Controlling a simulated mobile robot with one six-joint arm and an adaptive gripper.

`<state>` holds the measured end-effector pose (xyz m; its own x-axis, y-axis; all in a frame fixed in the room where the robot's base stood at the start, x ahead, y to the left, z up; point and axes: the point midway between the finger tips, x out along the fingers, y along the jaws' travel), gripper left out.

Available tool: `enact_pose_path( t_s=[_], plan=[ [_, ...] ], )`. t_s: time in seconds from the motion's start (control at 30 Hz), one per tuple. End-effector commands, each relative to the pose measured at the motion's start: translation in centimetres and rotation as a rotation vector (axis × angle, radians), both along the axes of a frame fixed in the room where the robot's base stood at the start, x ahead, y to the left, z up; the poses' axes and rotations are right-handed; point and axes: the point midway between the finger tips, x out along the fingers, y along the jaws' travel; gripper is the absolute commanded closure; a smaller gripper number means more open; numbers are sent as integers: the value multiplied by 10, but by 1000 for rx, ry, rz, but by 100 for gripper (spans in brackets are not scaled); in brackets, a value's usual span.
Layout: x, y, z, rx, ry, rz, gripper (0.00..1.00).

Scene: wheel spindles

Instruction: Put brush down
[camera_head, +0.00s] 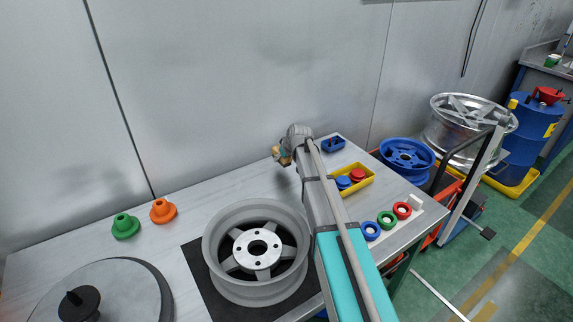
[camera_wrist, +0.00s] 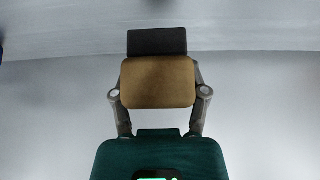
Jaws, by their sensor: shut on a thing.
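The brush (camera_wrist: 158,82) is a tan block with a dark strip along its far edge. In the wrist view my gripper (camera_wrist: 159,92) is shut on it, with one finger on each side of the tan block. In the head view, the brush (camera_head: 284,156) is a small tan shape at the far end of my arm, near the back of the table and partly hidden by my gripper. I cannot tell whether it touches the table.
A grey wheel (camera_head: 255,284) lies on a black mat (camera_head: 203,268). The back table middle is clear.

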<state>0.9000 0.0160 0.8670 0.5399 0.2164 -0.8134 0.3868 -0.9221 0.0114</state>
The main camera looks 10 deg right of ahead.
Motion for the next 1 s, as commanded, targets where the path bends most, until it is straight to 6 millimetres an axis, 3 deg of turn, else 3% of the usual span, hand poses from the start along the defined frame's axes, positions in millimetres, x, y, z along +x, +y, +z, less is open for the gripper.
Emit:
enact_pose_path(
  t_s=[0.17,0.5,1.0],
  plan=[
    [9,-3,-13,0,0,0,99],
    [7,-2,-38,0,0,0,99],
    [7,-2,-41,0,0,0,99]
  ],
)
